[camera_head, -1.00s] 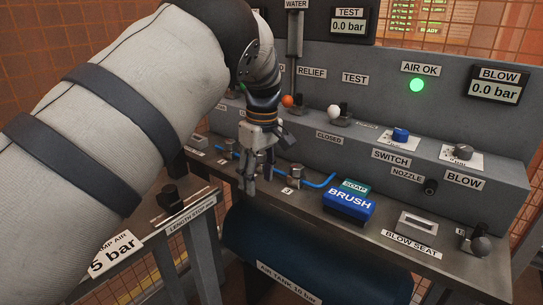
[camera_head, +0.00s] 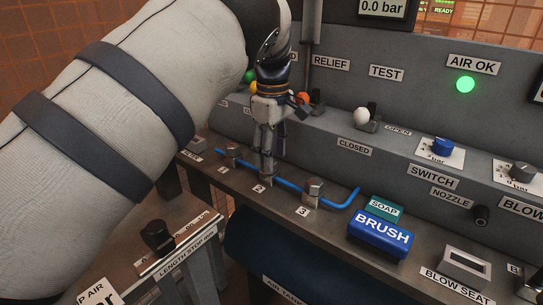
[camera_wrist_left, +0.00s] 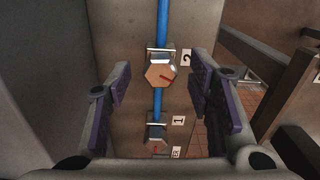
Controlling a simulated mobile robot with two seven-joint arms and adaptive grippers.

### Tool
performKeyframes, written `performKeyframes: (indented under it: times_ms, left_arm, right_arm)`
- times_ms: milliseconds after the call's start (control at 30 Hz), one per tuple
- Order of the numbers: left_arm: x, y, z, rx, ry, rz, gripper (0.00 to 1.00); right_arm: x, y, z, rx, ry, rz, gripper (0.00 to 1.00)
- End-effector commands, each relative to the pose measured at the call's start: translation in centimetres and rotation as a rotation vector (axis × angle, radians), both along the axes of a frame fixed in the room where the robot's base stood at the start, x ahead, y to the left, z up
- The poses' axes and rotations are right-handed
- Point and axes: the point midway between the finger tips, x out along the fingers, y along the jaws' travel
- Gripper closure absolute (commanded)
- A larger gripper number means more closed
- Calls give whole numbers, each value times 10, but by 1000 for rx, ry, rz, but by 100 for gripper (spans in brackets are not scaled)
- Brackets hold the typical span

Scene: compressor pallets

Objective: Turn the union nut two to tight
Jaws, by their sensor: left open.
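Union nut two (camera_wrist_left: 160,74) is a hexagonal fitting with a red mark on its face, on a blue tube (camera_wrist_left: 162,20), beside the label 2 (camera_wrist_left: 186,57). My left gripper (camera_wrist_left: 157,84) is open, with one finger on each side of the nut in the left wrist view and gaps showing between. In the head view my left gripper (camera_head: 267,172) points down over the place by label 2 (camera_head: 262,189) and hides most of nut two. Nut three (camera_head: 313,188) stands to its right and nut one (camera_head: 232,153) to its left. My right gripper is not in view.
A blue brush block (camera_head: 380,236) and a green soap block (camera_head: 384,208) lie right of nut three. Valve knobs, including a white one (camera_head: 361,117), sit on the ledge behind. A length stop (camera_head: 158,236) stands in front at left. AIR OK light (camera_head: 465,84) is green.

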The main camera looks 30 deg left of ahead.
Motion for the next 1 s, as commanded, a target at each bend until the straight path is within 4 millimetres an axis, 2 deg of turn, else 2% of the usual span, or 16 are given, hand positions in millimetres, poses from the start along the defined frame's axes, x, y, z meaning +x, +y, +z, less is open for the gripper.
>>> performKeyframes:
  times_ms: [133,400,600,1000]
  left_arm:
    - [0,0,-13,0,0,-1,52]
    - [0,0,-16,0,0,-1,55]
    - [0,0,-15,0,0,-1,100]
    - [-1,0,-14,-2,-1,-59,100]
  right_arm:
    - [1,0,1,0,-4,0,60]
    - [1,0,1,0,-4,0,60]
    - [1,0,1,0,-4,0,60]
    - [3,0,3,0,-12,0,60]
